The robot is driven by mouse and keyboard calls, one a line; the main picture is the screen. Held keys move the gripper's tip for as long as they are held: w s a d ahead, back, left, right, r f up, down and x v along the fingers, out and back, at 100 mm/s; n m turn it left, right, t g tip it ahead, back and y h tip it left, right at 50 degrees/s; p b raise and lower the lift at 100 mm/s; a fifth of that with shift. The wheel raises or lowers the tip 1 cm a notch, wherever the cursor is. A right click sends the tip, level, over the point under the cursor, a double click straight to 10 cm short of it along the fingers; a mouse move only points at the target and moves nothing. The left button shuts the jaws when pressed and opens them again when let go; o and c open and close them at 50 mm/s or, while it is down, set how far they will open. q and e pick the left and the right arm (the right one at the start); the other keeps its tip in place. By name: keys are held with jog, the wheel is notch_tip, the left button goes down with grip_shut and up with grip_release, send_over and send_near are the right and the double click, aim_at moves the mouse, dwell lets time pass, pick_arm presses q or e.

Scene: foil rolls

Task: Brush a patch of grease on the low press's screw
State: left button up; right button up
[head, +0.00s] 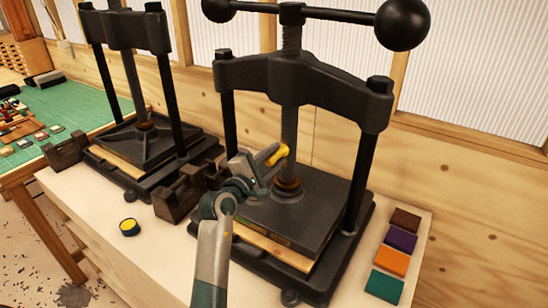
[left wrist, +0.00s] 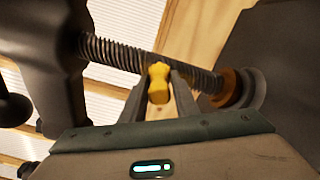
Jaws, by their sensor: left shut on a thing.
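My left gripper (head: 270,160) is shut on a small yellow-handled thing (head: 278,154), likely the brush, in front of the right-hand press (head: 300,85). In the left wrist view the yellow handle (left wrist: 158,82) stands between the two fingers; no bristles can be made out. The press's dark threaded screw (head: 289,130) is close behind the gripper, and crosses behind the fingers in the wrist view (left wrist: 120,53). Contact cannot be told. A brown collar (left wrist: 228,88) surrounds its lower end. A second press (head: 125,40) stands at left. My right gripper is out of view.
A small round tin with a yellow top (head: 129,227) sits on the pale bench (head: 150,260). Dark notched blocks (head: 180,192) stand between the presses. Several coloured slabs (head: 392,262) lie at right. A green mat (head: 65,110) with small items is at far left.

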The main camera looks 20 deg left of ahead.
pick_arm(q)
jog(key=shift+r+p, duration=0.35)
jog(key=shift+r, duration=0.4)
jog(key=shift+r, duration=0.2)
jog(key=shift+r+p, duration=0.85)
jog(key=shift+p, duration=0.1)
jog(key=shift+r, duration=0.5)
jog(key=shift+f, duration=0.1)
jog(key=shift+f+b, duration=0.8)
jog(key=shift+f, duration=0.7)
